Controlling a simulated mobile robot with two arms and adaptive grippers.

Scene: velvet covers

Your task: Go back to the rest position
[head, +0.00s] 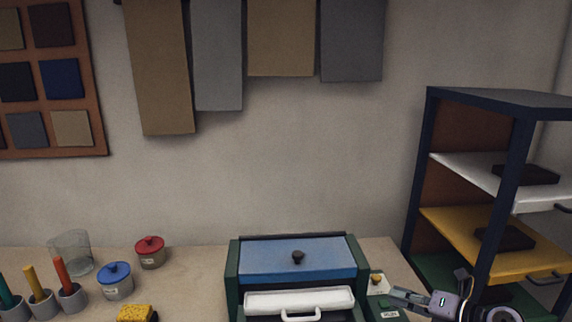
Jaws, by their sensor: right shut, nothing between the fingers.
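My right gripper (402,298) is at the lower right of the head view, its fingers pointing left. It is shut and empty. It is just right of a green box (232,277) with a blue lid (297,261) and dark knob. A white drawer front (299,300) with a handle is at the box's front. My left gripper is outside the view.
A dark blue shelf (428,150) with white, yellow and green trays stands right, close to my right gripper. Red (151,253) and blue (115,282) lidded pots, a glass (72,252), a yellow sponge (135,313) and several holders (72,299) stand left.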

